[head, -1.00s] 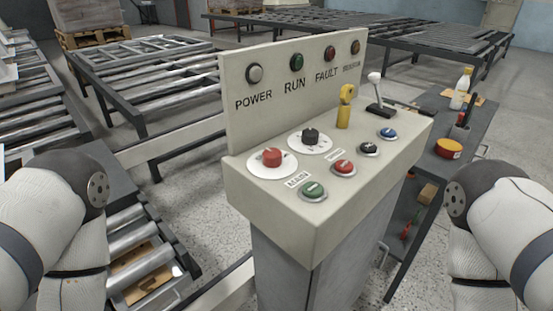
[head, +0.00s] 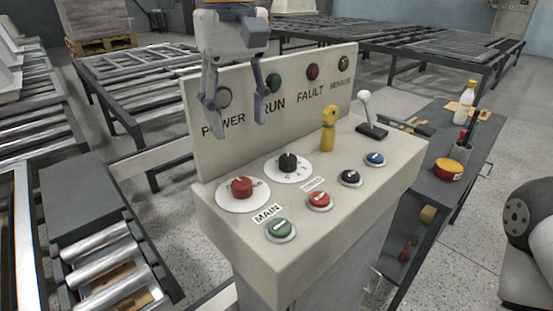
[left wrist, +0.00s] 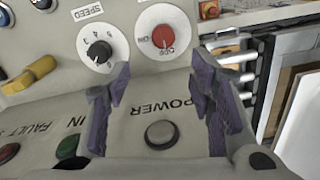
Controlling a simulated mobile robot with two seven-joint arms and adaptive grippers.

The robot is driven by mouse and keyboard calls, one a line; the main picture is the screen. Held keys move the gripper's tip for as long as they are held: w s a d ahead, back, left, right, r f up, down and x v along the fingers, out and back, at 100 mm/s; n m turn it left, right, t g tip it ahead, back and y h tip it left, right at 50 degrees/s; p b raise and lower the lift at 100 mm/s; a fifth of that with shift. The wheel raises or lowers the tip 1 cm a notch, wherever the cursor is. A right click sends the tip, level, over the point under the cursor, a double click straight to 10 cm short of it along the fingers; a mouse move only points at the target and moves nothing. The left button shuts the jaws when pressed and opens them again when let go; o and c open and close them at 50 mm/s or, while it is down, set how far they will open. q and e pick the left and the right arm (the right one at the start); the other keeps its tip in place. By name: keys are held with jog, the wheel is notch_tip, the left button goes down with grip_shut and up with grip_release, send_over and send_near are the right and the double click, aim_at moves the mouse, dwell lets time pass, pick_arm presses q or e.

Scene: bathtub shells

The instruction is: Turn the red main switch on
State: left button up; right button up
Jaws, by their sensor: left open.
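The red main switch (head: 242,187) is a round red knob on a white dial plate, above the MAIN label, at the left of the console top. It also shows in the left wrist view (left wrist: 163,37), beside ON/OFF lettering. My left gripper (head: 234,115) is open and empty, fingers pointing down, in front of the console's upright panel near the POWER lamp. In the head view it is above the red knob and apart from it. In the left wrist view, the red knob lies beyond the open fingers (left wrist: 160,80). My right gripper is not in view.
The black speed knob (head: 287,162) sits right of the red one. A cart (head: 470,135) with a bottle stands at right.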

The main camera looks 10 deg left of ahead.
aim_at(241, 180)
pick_arm(q)
jog(key=f, duration=1.1)
jog(key=shift+s+a+f+p, duration=0.15)
jog(key=shift+s+f+p, duration=0.15)
jog(key=shift+f+p, duration=0.05)
jog(key=shift+c, duration=0.5)
jog(key=c, duration=1.1)
